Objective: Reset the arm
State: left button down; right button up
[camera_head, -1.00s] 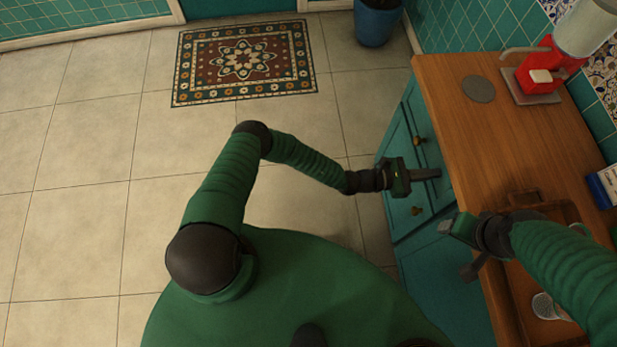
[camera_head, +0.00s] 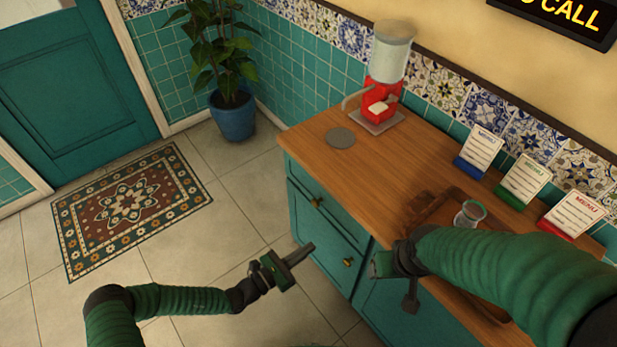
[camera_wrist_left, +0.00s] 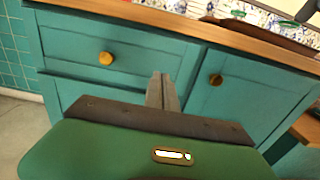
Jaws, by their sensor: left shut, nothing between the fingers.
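My left gripper (camera_head: 298,255) is in front of the teal cabinet (camera_head: 318,222), below the level of the wooden counter top. Its fingers are together and empty, pointing toward the cabinet front. In the left wrist view the closed fingers (camera_wrist_left: 163,92) show in front of the cabinet's drawer and door fronts. My right gripper (camera_head: 384,264) is at the counter's front edge, near the wooden tray; its fingers are too hard to make out to tell open from shut.
The wooden counter (camera_head: 375,165) holds a grey disc (camera_head: 340,138), a red dispenser (camera_head: 380,98), a wooden tray (camera_head: 428,212) with a glass (camera_head: 470,214), and menu cards (camera_head: 525,181). A potted plant (camera_head: 232,122) stands by the wall. The tiled floor around the rug (camera_head: 130,205) is clear.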

pick_arm(q)
jog(key=s+a+r+m+g+y+p, duration=0.2)
jog(key=s+a+r+m+g+y, duration=0.15)
jog(key=s+m+g, duration=0.45)
jog(key=s+a+r+m+g+y+p, duration=0.1)
jog(key=s+a+r+m+g+y, duration=0.25)
jog(key=s+m, duration=0.5)
jog(key=w+a+r+m+t+y+p, duration=0.2)
jog(key=a+r+m+y, duration=0.5)
jog(key=a+r, duration=0.7)
notch_tip(320, 180, up, 2)
jog(key=shift+a+r+m+t+y, duration=0.1)
jog(key=shift+a+m+t+y, duration=0.25)
jog(key=shift+m+t, duration=0.45)
jog(key=shift+d, duration=0.1)
jog(key=shift+d, duration=0.15)
